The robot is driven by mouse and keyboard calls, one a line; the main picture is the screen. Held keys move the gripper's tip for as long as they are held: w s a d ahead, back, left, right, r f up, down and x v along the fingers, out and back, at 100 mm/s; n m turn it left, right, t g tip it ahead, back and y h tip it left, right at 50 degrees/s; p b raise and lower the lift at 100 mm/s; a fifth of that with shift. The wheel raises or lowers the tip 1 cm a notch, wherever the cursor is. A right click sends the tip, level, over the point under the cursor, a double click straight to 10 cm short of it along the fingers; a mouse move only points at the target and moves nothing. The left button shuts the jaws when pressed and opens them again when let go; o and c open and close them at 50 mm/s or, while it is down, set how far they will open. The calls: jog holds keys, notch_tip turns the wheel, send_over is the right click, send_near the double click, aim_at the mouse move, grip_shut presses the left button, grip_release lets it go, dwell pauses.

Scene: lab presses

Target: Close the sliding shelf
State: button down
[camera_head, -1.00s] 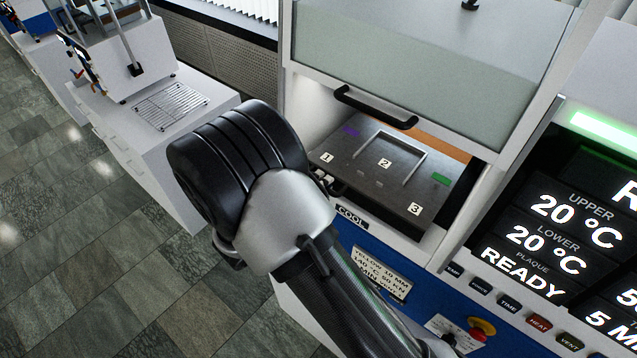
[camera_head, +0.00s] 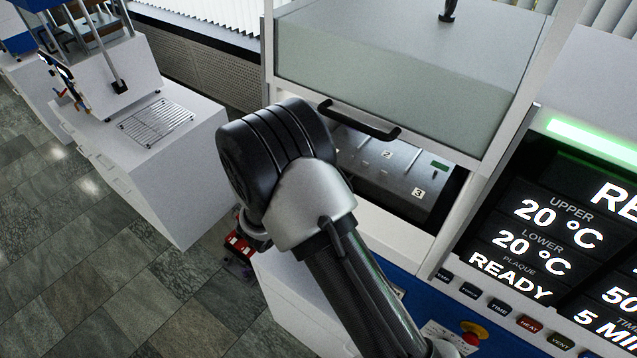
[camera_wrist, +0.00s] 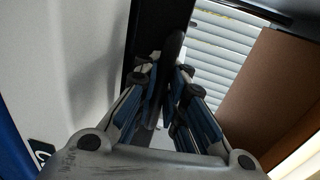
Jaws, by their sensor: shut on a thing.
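The sliding shelf (camera_head: 400,174) is a dark grey plate with white number labels. It lies inside the press opening, under the raised glass door, with its rear part hidden by the door. My arm covers its left side in the head view. My gripper is hidden behind my own arm there. In the wrist view my gripper (camera_wrist: 163,78) has its fingers closed around a dark bar, which looks like the shelf's handle (camera_wrist: 173,48). The far end of the bar runs up past the fingertips.
The glass door (camera_head: 400,85) with its black handle (camera_head: 358,121) hangs just above the shelf. A display panel (camera_head: 545,215) reading READY stands on the right. A white cabinet (camera_head: 150,160) with a wire rack is on the left. The tiled floor between is mostly free.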

jog(key=shift+r, duration=0.1)
jog(key=c, duration=1.7)
grip_release()
jog(key=v, duration=1.2)
